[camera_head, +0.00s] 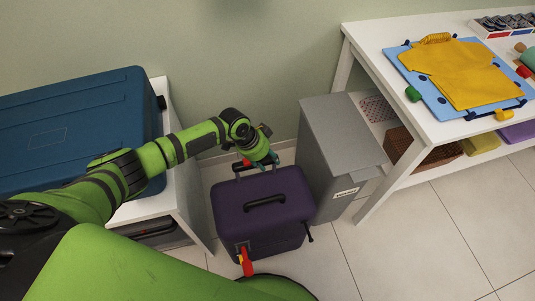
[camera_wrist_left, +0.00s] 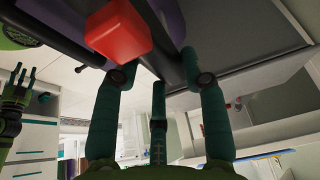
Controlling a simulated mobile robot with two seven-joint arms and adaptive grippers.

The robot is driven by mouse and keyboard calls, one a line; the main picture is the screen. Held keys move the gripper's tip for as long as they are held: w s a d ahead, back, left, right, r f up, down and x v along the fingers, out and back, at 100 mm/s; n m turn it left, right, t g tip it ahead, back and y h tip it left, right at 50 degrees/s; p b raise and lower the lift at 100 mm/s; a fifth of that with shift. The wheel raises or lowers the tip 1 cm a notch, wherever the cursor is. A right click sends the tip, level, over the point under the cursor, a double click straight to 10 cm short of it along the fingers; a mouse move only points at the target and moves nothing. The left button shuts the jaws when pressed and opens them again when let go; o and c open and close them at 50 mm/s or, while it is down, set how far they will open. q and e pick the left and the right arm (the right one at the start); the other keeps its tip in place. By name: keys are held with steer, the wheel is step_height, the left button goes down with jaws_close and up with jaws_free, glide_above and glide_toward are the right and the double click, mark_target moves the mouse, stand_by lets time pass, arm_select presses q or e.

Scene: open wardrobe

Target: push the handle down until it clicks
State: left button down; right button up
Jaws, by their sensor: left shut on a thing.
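A purple suitcase (camera_head: 262,205) stands upright on the floor in the head view. Its dark pull handle (camera_head: 238,172) stands up a little above the back edge of the lid. My left gripper (camera_head: 262,160) is at this handle, shut on its bar. A red block-like part (camera_head: 246,162) sits beside the fingers, and it shows large in the left wrist view (camera_wrist_left: 118,30). The left fingers (camera_wrist_left: 160,80) straddle the dark bar there, partly hiding it. My right gripper (camera_wrist_left: 18,85) shows at the left of the wrist view, with fingers apart and empty.
A grey bin (camera_head: 345,140) stands close to the suitcase's right. A blue case (camera_head: 80,120) lies on a white cabinet at left. A white table (camera_head: 375,45) with a yellow shirt (camera_head: 460,72) stands at right. Floor at front right is clear.

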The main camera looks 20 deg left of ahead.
arm_select(q)
step_height(320, 180, down, 5)
steer(key=shift+r+b, duration=0.1)
steer(key=shift+b, duration=1.15)
steer(key=shift+f, duration=0.25)
steer(key=shift+s+f, duration=0.1)
steer(key=shift+s, duration=0.15)
arm_select(e)
steer(key=f, duration=0.4)
steer(key=shift+d+f, duration=0.15)
steer(key=shift+d, duration=0.2)
